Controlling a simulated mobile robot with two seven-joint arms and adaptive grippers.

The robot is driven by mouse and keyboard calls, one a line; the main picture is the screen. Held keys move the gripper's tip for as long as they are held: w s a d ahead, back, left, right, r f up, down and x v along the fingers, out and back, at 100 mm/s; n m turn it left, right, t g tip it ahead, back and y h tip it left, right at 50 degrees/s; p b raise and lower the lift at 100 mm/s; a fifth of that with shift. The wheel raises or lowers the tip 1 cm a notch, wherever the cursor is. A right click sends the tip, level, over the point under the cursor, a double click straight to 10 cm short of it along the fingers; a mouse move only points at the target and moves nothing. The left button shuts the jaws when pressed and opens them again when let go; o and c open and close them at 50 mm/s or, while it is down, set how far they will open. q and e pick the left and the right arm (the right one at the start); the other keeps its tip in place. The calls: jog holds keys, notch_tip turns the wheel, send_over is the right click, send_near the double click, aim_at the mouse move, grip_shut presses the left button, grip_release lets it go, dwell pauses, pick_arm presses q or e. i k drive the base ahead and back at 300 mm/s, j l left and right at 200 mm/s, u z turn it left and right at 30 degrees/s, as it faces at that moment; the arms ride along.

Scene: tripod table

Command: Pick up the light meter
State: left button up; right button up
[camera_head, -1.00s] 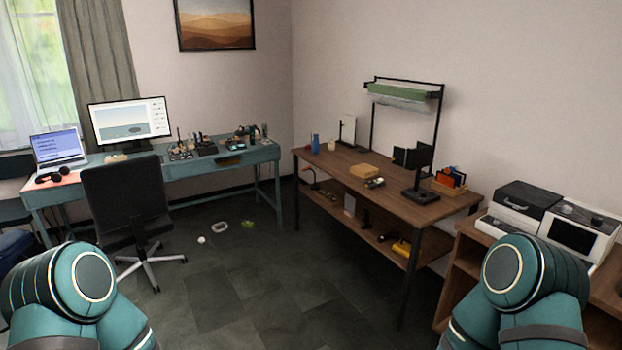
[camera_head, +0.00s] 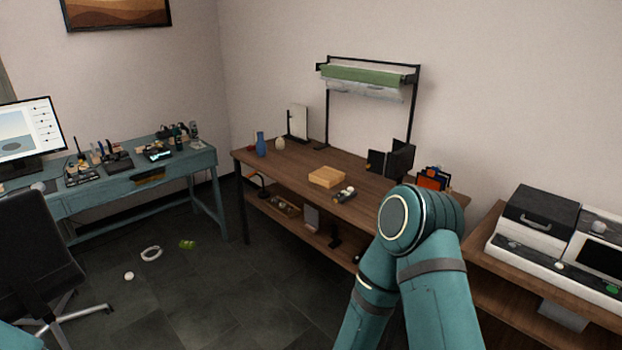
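A small dark device with a pale round part (camera_head: 345,194) lies on the wooden table (camera_head: 290,172), just right of a tan box (camera_head: 326,177). It may be the light meter, but it is too small to tell for sure. My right arm shows in front of the table's right part and hides some of it. Neither of my grippers is in view.
A teal desk (camera_head: 100,190) with several small tools stands at the left, with a black chair (camera_head: 35,250) before it. A white ring (camera_head: 151,253), a white ball (camera_head: 129,275) and a green item (camera_head: 187,244) lie on the floor. A printer-like machine (camera_head: 540,222) stands at the right.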

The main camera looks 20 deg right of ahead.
aim_at(349, 192)
jog(key=i+z, duration=0.25)
jog(key=i, duration=0.15)
jog(key=i+j+z, duration=0.25)
jog(key=i, duration=0.15)
jog(key=i+j+z, duration=0.25)
jog(key=i, duration=0.15)
jog(key=i+j+z, duration=0.2)
jog(key=z, duration=0.25)
jog(key=i+j+z, duration=0.6)
jog(key=j+z, duration=0.25)
jog(key=i+j+z, duration=0.15)
jog(key=j+z, duration=0.3)
jog(key=l, duration=0.1)
